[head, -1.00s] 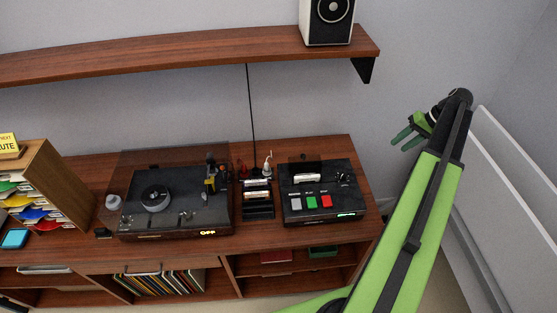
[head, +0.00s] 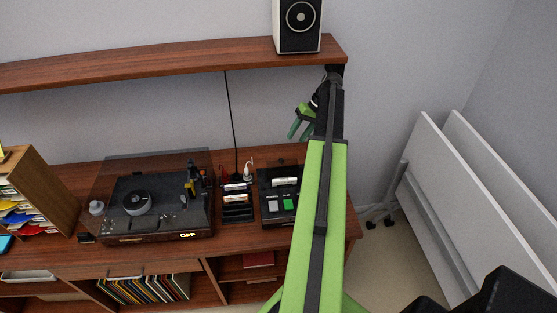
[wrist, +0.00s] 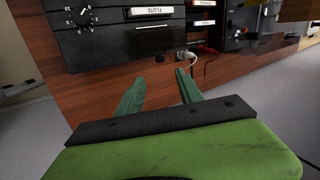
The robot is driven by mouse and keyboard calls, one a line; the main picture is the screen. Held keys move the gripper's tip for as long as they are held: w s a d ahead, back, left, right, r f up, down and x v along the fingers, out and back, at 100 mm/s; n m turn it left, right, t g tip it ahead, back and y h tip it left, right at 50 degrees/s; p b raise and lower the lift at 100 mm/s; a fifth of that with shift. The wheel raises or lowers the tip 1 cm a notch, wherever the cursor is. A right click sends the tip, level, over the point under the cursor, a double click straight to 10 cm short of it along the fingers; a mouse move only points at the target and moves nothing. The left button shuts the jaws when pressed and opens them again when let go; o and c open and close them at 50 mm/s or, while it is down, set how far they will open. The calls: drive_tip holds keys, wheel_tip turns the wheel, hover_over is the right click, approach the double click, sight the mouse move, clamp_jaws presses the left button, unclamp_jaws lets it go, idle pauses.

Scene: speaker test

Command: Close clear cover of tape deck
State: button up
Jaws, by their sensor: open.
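The black tape deck (head: 274,205), with white and green buttons and a labelled cassette, sits at the right end of the wooden cabinet top. My arm hides its right part in the head view. It also shows in the wrist view (wrist: 115,43), with a knob and a label reading "FLUTE". I cannot clearly make out its clear cover or how far it stands open. My gripper (head: 298,137) is open and empty, above and behind the deck near the wall. In the wrist view its green fingers (wrist: 160,77) are apart, touching nothing visible.
A turntable (head: 160,215) with a clear raised lid stands to the left. A small black rack (head: 238,205) with labelled cassettes and plugs sit between. A wall shelf (head: 180,60) with a speaker (head: 298,25) hangs above. White panels (head: 440,200) stand at right.

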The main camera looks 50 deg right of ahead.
sight(282, 166)
drive_tip(key=b+x, duration=1)
drive_tip(key=x, duration=0.2)
drive_tip(key=shift+a+b, duration=0.15)
drive_tip(key=shift+b, duration=0.15)
drive_tip(key=shift+r, duration=0.1)
clamp_jaws()
idle(0.7)
